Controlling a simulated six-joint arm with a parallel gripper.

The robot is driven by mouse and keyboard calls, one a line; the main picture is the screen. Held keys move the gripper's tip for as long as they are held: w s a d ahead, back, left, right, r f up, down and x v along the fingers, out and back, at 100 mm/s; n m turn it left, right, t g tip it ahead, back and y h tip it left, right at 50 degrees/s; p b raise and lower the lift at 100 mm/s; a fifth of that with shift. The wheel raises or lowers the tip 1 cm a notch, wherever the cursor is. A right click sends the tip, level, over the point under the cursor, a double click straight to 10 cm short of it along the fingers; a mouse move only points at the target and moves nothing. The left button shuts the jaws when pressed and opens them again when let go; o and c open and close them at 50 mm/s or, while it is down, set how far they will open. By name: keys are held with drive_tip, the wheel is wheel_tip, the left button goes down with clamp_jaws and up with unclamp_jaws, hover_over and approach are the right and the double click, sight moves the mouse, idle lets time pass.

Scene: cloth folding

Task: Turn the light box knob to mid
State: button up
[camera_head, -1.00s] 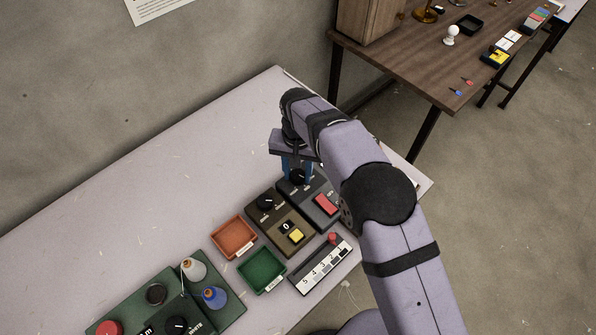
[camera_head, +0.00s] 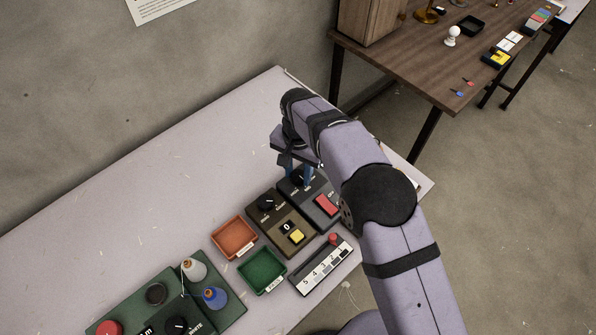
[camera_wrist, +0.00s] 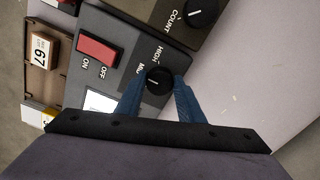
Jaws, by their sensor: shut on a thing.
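The light box (camera_wrist: 118,75) is a dark grey box with a red rocker switch (camera_wrist: 97,50) marked OFF and ON. Its black round knob (camera_wrist: 159,80) sits beside printed labels, with HIGH and what looks like MID readable in the wrist view. My gripper (camera_wrist: 158,86) has its two blue fingers on either side of the knob and is shut on it. A short pale mark shows on the knob top, near the label side. In the head view, my gripper (camera_head: 297,176) is over the light box (camera_head: 325,207), and the knob is mostly hidden by the fingers.
A brown box with a knob (camera_head: 266,204) and a yellow button stands directly beside the light box. Orange (camera_head: 234,238) and green trays, a numbered slider strip (camera_head: 322,267) and a green board with bottles lie nearby. The table's back left is clear.

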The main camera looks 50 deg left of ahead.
sight(298, 176)
drive_tip(key=o, duration=1.1)
drive_tip(key=shift+c, duration=0.2)
drive_tip(key=shift+r+b, duration=0.9)
drive_tip(key=shift+r, duration=2.85)
